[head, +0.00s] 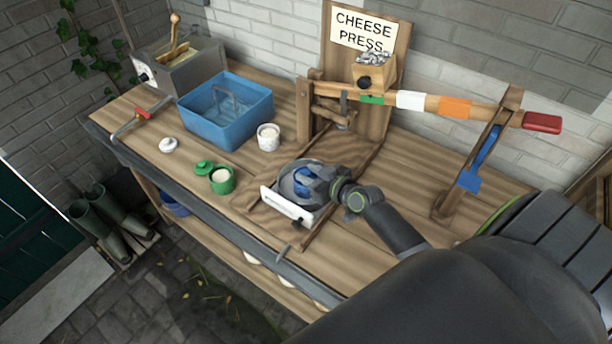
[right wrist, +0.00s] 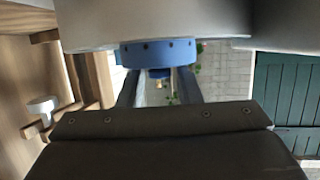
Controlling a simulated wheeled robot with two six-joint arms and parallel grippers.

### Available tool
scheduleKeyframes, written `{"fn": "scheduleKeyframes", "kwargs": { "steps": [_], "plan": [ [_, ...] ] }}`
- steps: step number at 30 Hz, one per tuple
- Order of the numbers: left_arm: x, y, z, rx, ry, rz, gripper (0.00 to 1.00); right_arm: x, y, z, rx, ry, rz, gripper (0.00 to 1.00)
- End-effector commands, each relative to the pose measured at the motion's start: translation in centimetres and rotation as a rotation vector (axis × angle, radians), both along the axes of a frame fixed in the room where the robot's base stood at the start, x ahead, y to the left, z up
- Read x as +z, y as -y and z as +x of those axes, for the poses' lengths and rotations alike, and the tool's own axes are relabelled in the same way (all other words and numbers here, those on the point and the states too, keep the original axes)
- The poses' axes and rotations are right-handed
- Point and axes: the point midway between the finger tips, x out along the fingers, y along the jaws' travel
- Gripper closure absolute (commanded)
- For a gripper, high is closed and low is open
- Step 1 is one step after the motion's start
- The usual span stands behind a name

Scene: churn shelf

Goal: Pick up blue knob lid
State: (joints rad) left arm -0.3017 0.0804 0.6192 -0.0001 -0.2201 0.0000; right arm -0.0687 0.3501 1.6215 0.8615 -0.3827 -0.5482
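My right gripper (head: 287,205) hangs low over the front middle of the bench. Blue patches (head: 303,187) show at it in the head view, partly covered by the gripper; I take them for the blue knob lid. In the right wrist view a blue disc (right wrist: 158,53) with dark dots lies just beyond the fingers, with a small blue knob (right wrist: 160,72) near the tips. The right gripper's two fingers (right wrist: 160,86) stand apart, with paving visible between them. I see no clear grip on the knob. The left gripper is not in view.
A green pot (head: 221,181) with its green lid (head: 204,168) beside it, a white pot (head: 268,138) and a white lid (head: 168,145) stand to the left. A blue tub (head: 225,125) is behind them. The press lever (head: 455,106) crosses above the bench.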

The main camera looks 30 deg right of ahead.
Motion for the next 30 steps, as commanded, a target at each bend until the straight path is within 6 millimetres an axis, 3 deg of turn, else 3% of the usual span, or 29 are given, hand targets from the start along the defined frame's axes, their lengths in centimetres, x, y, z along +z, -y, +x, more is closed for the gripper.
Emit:
{"fn": "scheduleKeyframes", "kwargs": {
  "steps": [6, 14, 23, 30],
  "plan": [
    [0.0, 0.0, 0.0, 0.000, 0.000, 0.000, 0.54, 0.0, 0.0, 0.1, 0.000, 0.000, 0.000, 0.69],
    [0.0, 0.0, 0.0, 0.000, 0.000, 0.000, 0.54, 0.0, 0.0, 0.0, 0.000, 0.000, 0.000, 1.00],
    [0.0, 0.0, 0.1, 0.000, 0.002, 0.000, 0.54, 0.1, 0.0, 0.0, 0.000, 0.000, -0.001, 1.00],
    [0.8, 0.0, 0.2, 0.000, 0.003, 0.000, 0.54, 3.0, 0.0, 0.1, 0.001, 0.004, -0.003, 1.00]
  ]
}}
